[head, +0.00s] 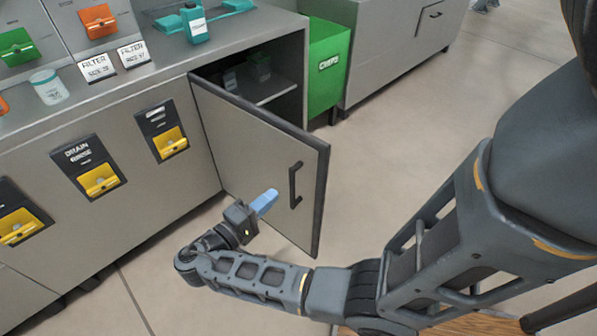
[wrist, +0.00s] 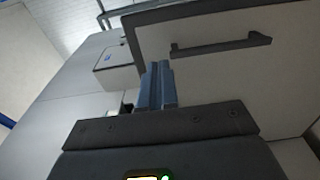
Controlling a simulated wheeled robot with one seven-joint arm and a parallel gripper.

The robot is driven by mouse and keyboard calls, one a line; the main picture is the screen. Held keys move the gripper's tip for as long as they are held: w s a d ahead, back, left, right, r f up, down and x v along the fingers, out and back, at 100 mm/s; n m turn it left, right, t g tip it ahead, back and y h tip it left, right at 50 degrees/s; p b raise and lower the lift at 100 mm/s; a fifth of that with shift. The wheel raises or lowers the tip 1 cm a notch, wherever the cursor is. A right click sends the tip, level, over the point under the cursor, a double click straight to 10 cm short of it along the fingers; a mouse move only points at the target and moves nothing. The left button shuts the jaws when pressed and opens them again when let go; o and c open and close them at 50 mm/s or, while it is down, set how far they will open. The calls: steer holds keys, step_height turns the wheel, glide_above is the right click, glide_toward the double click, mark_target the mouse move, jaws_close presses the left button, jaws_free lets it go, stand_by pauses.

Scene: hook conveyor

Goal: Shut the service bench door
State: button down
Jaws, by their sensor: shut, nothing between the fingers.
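The service bench door (head: 255,150) is a grey panel with dark edges, standing open and swung out from the bench (head: 290,45). Its black bar handle (head: 295,185) is on the face toward me. Inside the opening a shelf (head: 272,90) and some small items are partly visible. My gripper (head: 266,201) has blue fingers, shut and empty, just in front of the door's face, left of the handle. Whether the fingers touch the door cannot be told. In the wrist view the shut fingers (wrist: 157,85) point at the door (wrist: 225,75), and the handle (wrist: 220,45) lies beyond and to the right.
Yellow drain latches (head: 100,180) line the bench front at left. A teal bottle (head: 194,22) and a white jar (head: 48,87) stand on top. A green bin (head: 328,65) stands beyond the opening. The floor (head: 400,120) right of the door is clear.

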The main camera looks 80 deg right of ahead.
mark_target(311, 161)
steer(key=p+x, duration=0.1)
steer(key=x, duration=1.2)
steer(key=shift+s+d+f+p, duration=0.1)
steer(key=shift+s+d+p, duration=0.05)
steer(key=shift+d+p, duration=0.15)
